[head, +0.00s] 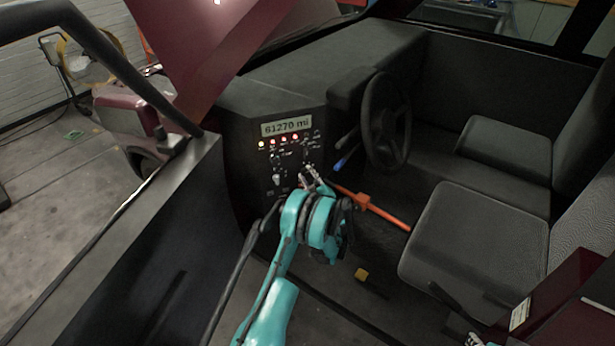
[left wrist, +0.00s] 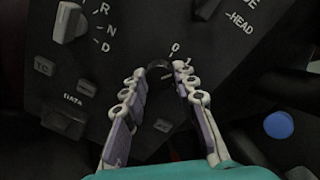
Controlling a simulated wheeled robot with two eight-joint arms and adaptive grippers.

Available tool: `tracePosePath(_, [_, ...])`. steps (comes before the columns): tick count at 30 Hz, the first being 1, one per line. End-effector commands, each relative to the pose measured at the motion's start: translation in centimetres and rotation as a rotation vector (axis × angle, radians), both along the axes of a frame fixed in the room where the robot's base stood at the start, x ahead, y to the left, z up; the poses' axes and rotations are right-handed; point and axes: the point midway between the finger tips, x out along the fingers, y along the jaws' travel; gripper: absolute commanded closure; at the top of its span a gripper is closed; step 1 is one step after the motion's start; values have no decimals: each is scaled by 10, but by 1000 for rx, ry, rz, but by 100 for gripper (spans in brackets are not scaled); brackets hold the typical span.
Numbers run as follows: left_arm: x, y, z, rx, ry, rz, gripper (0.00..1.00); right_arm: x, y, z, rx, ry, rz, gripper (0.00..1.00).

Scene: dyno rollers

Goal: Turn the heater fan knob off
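The heater fan knob is a small dark round knob (left wrist: 160,69) on the black dashboard panel (head: 255,165), with "0" and "1" marks beside it in the left wrist view. My left gripper (head: 308,172) is in front of the panel's lower right part. In the left wrist view its two fingers (left wrist: 167,72) are apart, with their tips close to either side of the knob. I cannot tell whether they touch it. The gripper hides the knob in the head view.
A gear selector knob (left wrist: 70,22) marked R, N, D is on the panel at left. A lit mileage display (head: 286,127) sits above. A steering wheel (head: 385,122), a blue-tipped lever (head: 341,164) and an orange bar (head: 370,207) are to the right. Seats (head: 475,240) stand further right.

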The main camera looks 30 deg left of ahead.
Motion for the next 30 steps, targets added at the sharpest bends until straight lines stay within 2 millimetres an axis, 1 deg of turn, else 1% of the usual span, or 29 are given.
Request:
tracePosePath(7, [0,0,0,-12,-14,0,100,0,0,0,0,0,0,60])
tracePosePath(11, [0,0,0,-43,-53,1,100,0,0,0,0,0,0,60])
tracePosePath(30, [0,0,0,-323,-391,0,100,0,0,0,0,0,0,60])
